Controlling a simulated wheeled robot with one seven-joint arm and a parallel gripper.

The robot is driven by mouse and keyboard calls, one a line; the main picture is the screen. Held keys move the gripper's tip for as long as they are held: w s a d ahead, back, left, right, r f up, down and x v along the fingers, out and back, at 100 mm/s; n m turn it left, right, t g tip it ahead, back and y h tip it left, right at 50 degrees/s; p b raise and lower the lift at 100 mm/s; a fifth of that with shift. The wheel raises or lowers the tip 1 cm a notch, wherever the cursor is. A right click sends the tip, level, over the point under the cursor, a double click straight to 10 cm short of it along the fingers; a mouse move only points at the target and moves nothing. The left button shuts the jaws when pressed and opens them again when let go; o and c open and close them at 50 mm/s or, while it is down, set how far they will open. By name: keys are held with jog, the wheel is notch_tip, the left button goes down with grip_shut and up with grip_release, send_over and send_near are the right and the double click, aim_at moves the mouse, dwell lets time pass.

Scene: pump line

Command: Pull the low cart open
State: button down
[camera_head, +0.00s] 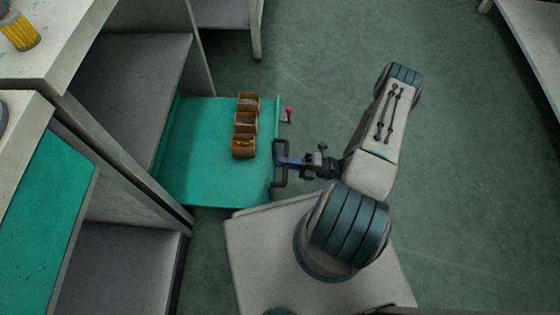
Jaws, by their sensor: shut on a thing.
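The low cart (208,182) is a teal, flat-topped unit standing partly out from under the grey bench at left. A dark bar handle (278,181) is on its right edge. My gripper (284,162) is at this handle and shut on it. My arm reaches in from the right. The cart's left end is hidden beneath the bench, and its underside does not show.
Several small brown bins (245,123) stand in a row on the cart. A red-knobbed lever (289,111) is at its right edge. My base stands close below. Grey-green floor (330,60) is open above and to the right. A pale table (530,35) is at the upper right.

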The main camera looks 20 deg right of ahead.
dwell(0.3)
jog(key=c, duration=1.5)
grip_release()
jog(key=shift+d, duration=0.15)
